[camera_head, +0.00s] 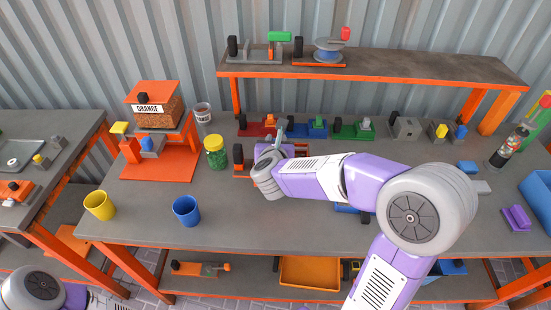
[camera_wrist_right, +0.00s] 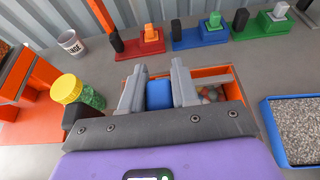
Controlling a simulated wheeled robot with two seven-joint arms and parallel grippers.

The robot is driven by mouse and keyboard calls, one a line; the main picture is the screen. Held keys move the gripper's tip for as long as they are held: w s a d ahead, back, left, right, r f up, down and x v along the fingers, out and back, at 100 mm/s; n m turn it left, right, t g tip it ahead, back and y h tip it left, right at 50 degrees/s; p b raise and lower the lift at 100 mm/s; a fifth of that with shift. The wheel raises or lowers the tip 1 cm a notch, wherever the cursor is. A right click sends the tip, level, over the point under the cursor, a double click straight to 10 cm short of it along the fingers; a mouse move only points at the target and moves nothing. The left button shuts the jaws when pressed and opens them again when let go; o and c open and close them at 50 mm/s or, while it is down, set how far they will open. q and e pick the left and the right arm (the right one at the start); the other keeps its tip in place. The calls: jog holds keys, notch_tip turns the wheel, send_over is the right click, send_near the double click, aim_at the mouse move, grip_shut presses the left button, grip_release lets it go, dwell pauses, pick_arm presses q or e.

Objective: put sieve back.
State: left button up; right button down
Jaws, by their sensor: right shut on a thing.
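My right gripper (camera_wrist_right: 158,88) is shut on a blue block (camera_wrist_right: 159,93), which sits between its two grey fingers. The block looks like a handle, but its join to anything is hidden. In the head view my right gripper (camera_head: 281,133) is over the middle of the bench, with the arm covering the spot. My left gripper is out of view.
A blue tray of gravel (camera_wrist_right: 266,112) lies right of the gripper. A yellow-lidded green jar (camera_head: 215,153) stands close left. Red, blue and green clamp-like blocks (camera_head: 307,127) line the back. Yellow (camera_head: 99,206) and blue (camera_head: 186,211) cups stand in front; the bench between them is clear.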

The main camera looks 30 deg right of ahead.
jog(key=shift+w+f+b, duration=0.1)
jog(key=shift+f+b, duration=0.75)
jog(key=shift+f, duration=1.55)
jog(key=shift+f, duration=0.15)
jog(key=c, duration=0.8)
grip_release()
jog(key=shift+c, duration=0.2)
